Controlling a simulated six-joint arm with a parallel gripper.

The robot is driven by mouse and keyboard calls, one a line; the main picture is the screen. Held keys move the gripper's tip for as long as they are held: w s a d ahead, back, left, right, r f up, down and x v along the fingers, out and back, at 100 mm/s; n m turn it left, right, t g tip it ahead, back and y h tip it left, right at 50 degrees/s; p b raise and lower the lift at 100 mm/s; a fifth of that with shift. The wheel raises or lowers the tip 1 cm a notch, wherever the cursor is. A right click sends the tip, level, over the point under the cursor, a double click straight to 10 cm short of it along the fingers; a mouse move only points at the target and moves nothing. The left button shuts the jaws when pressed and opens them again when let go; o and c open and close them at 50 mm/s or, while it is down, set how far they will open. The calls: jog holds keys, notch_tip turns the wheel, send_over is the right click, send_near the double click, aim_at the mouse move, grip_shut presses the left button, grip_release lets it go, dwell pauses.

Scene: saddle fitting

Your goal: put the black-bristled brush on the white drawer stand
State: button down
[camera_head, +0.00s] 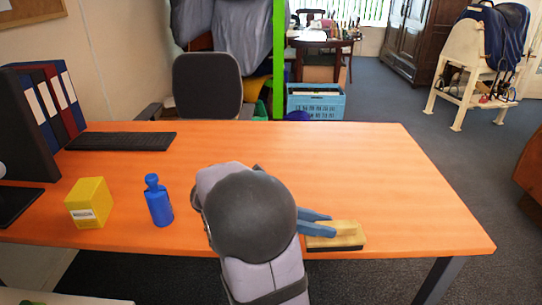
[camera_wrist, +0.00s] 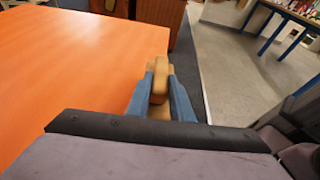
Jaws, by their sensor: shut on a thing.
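The brush is a tan wooden block (camera_head: 347,238) with a dark underside, at the table's front edge right of my arm. My gripper (camera_head: 329,223) has blue fingers and is shut on the brush. In the wrist view the tan brush (camera_wrist: 160,82) sits between the two blue fingers (camera_wrist: 160,92). I cannot tell whether the brush touches the table. A pale surface (camera_head: 60,299) is cut off at the bottom left of the head view. I cannot tell whether it is the white drawer stand.
The orange table (camera_head: 400,190) holds a blue bottle (camera_head: 158,203), a yellow box (camera_head: 89,203), a keyboard (camera_head: 122,141) and binders (camera_head: 50,105). Its right part is clear. A cream stand (camera_head: 466,70) with a dark blue saddle stands at the back right.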

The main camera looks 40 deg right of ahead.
jog(key=w+d+r+n+t+h+p, duration=0.1)
jog(key=w+d+r+n+t+p, duration=0.25)
jog(key=w, duration=0.55)
jog(key=w+d+r+n+t+h+p, duration=0.1)
jog(key=w+d+r+n+t+p, duration=0.3)
jog(key=w, duration=0.6)
jog(key=w+d+r+n+t+h+p, duration=0.1)
jog(key=w+t+h+p, duration=0.1)
jog(key=w+p, duration=0.5)
jog(key=shift+w+a+f+b, duration=0.1)
jog(key=shift+w+f, duration=0.2)
jog(key=shift+f, duration=1.35)
jog(key=shift+w+a+f+b, duration=0.1)
jog(key=shift+w+f, duration=0.25)
jog(key=shift+f, duration=1.35)
jog(key=shift+w+f+b, duration=0.1)
jog(key=shift+w+f, duration=0.2)
jog(key=shift+f, duration=1.35)
jog(key=shift+f+b, duration=0.2)
jog(key=shift+b, duration=0.1)
jog(key=c, duration=2)
grip_release()
jog(key=shift+f, duration=0.1)
jog(key=o, duration=0.4)
jog(key=shift+o, duration=0.2)
jog(key=shift+r, duration=0.25)
